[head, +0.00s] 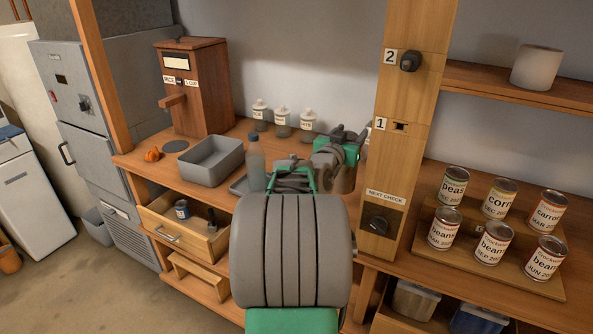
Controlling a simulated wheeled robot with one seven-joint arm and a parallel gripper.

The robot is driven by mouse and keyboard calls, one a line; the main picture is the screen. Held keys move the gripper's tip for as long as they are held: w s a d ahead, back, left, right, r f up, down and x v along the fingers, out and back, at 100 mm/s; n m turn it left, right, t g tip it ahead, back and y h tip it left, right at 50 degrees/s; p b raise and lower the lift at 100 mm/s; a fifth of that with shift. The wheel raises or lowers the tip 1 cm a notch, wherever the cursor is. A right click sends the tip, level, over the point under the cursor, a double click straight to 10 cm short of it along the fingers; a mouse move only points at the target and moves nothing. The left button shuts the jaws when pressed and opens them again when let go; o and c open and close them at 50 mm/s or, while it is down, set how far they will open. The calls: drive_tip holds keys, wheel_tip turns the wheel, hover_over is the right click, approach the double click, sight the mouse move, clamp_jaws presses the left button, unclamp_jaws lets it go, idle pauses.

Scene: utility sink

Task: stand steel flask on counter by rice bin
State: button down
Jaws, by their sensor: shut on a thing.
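The steel flask (255,168) is a slim grey bottle with a narrow dark top. My gripper (277,169) is mostly hidden behind my green and grey arm links and appears shut on the flask. Whether the flask's base touches the tray or counter below cannot be told. The rice bin (202,88) is a tall brown wooden box with a label and a front spout, at the counter's back left. A dark round disc (175,146) lies on the counter in front of it.
A grey open basin (211,160) stands between the rice bin and the flask. An orange item (152,154) lies near the left edge. Several white-capped bottles (281,118) line the wall. An open drawer (183,235) juts out below. A wooden post (403,120) rises right of my arm.

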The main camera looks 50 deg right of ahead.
sight(345, 183)
wheel_tip(345, 183, down, 9)
drive_tip(key=shift+w+r+p, duration=0.1)
drive_tip(key=shift+r+p, duration=0.1)
drive_tip(key=shift+p, duration=0.25)
drive_tip(key=shift+f, duration=0.2)
drive_tip(key=c, duration=0.6)
unclamp_jaws()
